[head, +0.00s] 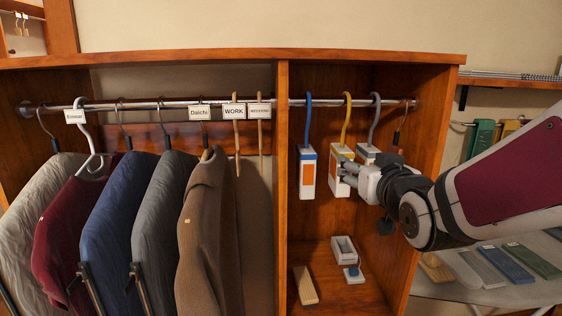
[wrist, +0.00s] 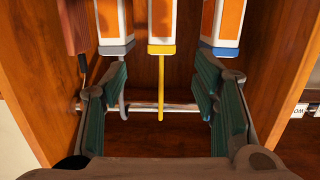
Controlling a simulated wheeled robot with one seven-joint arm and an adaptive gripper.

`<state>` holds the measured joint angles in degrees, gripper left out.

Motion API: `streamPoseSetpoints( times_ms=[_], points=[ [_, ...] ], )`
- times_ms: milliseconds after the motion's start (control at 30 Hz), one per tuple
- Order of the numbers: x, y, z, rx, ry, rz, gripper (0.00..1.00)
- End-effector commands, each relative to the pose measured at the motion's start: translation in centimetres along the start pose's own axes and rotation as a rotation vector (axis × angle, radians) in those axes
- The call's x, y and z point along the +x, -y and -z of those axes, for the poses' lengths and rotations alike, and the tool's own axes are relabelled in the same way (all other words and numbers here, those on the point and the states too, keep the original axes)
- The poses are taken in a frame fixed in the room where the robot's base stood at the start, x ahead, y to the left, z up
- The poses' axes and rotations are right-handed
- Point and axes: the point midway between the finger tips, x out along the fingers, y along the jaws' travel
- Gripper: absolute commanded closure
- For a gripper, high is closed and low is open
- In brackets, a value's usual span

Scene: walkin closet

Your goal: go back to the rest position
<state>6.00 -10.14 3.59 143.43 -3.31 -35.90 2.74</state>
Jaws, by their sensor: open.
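My gripper (head: 349,172) is at the right compartment of the closet, in front of the hanging white and orange block with the yellow hook (head: 338,152). In the wrist view, which looks upside down, my gripper (wrist: 160,80) is open with its green-padded fingers wide apart. The yellow hook (wrist: 161,95) shows between them, and nothing is gripped. The fingers cover part of the yellow-hook block and the grey-hook block (head: 366,151) in the head view. My arm reaches in from the right.
A blue-hook block (head: 307,175) hangs left of my gripper. The metal rail (head: 325,102) runs above, and the wooden divider (head: 282,190) stands left. Jackets (head: 110,210) hang in the left compartment. A grey tray (head: 343,248) and a wooden block (head: 305,286) lie below.

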Motion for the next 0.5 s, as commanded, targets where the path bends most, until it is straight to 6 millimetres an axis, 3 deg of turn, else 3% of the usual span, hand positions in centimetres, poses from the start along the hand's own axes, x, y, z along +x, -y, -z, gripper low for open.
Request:
streamPoseSetpoints(
  times_ms=[267, 500],
  points=[
    [-6.6, 0.1, -3.6, -0.010, 0.341, -0.018, 0.46],
    [-15.0, 0.4, -7.3, -0.007, 0.650, -0.015, 0.46]
  ],
)
